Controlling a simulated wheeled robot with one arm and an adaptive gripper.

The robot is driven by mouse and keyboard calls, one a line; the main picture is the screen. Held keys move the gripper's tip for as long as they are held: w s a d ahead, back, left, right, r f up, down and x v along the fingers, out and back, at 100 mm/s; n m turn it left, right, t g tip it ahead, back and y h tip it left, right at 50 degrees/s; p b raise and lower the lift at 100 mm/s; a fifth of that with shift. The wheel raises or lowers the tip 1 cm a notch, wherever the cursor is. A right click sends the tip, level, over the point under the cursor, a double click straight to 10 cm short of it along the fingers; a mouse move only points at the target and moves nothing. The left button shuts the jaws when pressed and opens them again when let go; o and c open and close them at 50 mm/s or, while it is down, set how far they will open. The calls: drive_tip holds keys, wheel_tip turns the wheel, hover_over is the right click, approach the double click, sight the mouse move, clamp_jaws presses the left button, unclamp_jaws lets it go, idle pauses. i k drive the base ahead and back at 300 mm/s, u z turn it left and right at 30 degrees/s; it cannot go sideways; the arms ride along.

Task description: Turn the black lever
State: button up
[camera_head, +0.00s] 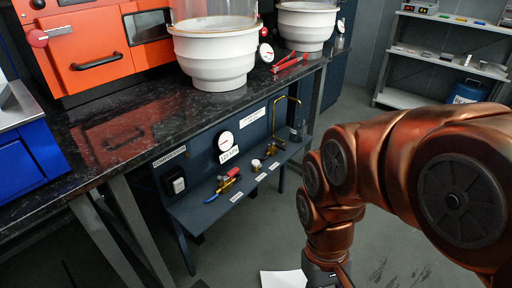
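I cannot tell for certain which part is the black lever. A black switch-like part (178,184) sits at the left of the blue lower panel, under a printed label. A brass gooseneck tap (284,118) stands at the panel's right, and its handle is too small to make out. Between them is a brass valve with a red handle (234,171) and a blue lever (211,198). My copper-coloured arm fills the right side and reaches down. Only the dark upper part of my gripper shows at the bottom edge, right of and below the panel; its fingers are out of frame.
A black countertop (110,135) overhangs the panel and holds an orange oven (85,50) with a black bar handle, white vessels (215,55) and red pliers (290,62). A pressure gauge (225,141) is on the panel. Grey floor (265,235) is open in front; shelves stand at back right.

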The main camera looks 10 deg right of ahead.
sight(279, 146)
drive_tip(key=u, duration=2.15)
drive_tip(key=k, duration=0.65)
drive_tip(key=z, duration=1.4)
drive_tip(key=i, duration=0.5)
